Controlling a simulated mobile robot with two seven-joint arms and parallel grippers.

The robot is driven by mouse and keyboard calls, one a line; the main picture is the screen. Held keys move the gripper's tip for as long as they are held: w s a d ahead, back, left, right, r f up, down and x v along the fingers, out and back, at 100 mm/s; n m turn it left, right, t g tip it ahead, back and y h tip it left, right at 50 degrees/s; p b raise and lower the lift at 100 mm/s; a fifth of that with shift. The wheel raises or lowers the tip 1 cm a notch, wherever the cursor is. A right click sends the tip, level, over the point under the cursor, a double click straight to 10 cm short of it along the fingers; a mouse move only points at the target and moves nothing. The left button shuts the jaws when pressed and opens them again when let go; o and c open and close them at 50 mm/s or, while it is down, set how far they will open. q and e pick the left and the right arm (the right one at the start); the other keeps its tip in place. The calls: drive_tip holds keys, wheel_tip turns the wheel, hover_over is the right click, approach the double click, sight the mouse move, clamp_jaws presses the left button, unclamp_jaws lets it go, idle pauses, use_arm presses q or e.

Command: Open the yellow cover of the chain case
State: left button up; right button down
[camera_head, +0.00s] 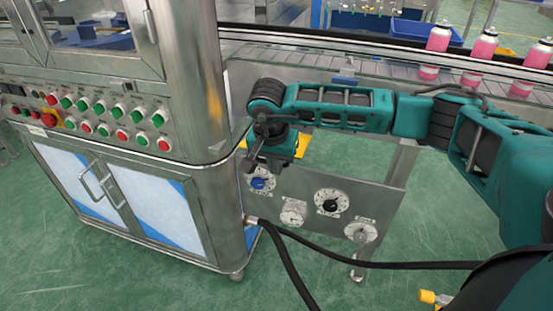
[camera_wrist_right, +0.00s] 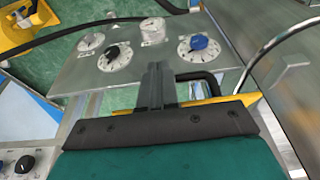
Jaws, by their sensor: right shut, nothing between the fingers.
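Yellow parts (camera_head: 302,147), which look like the chain case cover, show behind my right wrist, beside the machine's rounded corner and above the dial panel. A yellow edge (camera_wrist_right: 215,99) also shows behind the gripper's palm in the right wrist view. Most of the cover is hidden, so I cannot tell whether it is open or whether I touch it. My right gripper (camera_head: 251,165) points down in front of the panel, near the blue-knobbed dial. In the right wrist view its fingers (camera_wrist_right: 155,72) are together and empty. My left gripper is not in view.
A steel panel (camera_head: 385,203) with several dials hangs below the conveyor (camera_head: 390,72). Pink cans (camera_head: 484,47) stand on the conveyor at right. The steel cabinet (camera_head: 150,205) with its button panel is at left. Black hoses (camera_head: 400,265) cross the open green floor.

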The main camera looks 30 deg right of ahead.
use_arm(q)
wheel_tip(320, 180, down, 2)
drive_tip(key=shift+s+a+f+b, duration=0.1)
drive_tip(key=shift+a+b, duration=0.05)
drive_tip(key=shift+b, duration=0.5)
use_arm(e)
drive_tip(key=shift+x, duration=1.1)
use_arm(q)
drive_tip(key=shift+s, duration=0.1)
use_arm(e)
drive_tip(key=shift+r, duration=0.1)
